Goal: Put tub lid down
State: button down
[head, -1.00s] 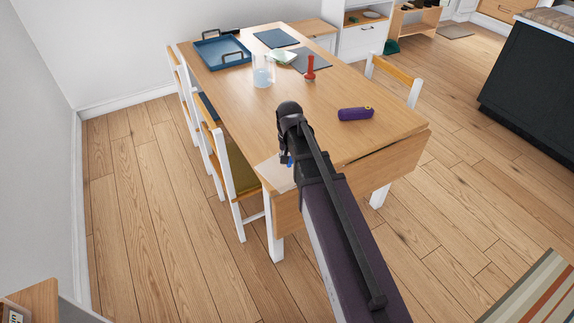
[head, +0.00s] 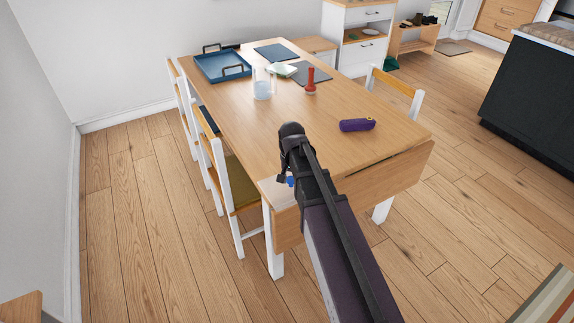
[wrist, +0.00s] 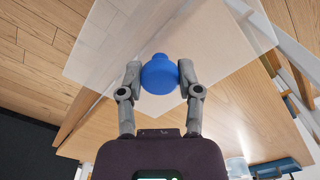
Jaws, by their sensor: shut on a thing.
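The tub lid is a clear, flat sheet with a blue knob. In the wrist view the lid (wrist: 112,48) spreads behind my fingers, and my gripper (wrist: 160,76) is shut on its blue knob (wrist: 160,72). In the head view my gripper (head: 287,180) is at the near left corner of the wooden table (head: 370,155). The pale lid (head: 272,191) shows at that corner, partly hidden by my arm. I cannot tell whether the lid touches the tabletop.
A clear tub (head: 263,85), a red-handled thing (head: 310,82), a purple case (head: 357,125), a blue tray (head: 221,68) and dark mats (head: 276,53) are on the table. A chair (head: 236,185) stands close at the left. The table's middle is bare.

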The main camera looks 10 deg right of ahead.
jog(key=w, duration=0.4)
jog(key=w+d+f+b, duration=0.1)
jog(key=w, duration=0.4)
jog(key=w+d, duration=0.1)
jog(key=w, duration=0.4)
jog(key=shift+w+f, duration=0.1)
jog(key=shift+f, duration=0.1)
jog(key=shift+w, duration=0.6)
jog(key=shift+f+b, duration=1.85)
jog(key=shift+b, duration=0.1)
jog(key=shift+f, duration=0.1)
jog(key=shift+c, duration=1.4)
grip_release()
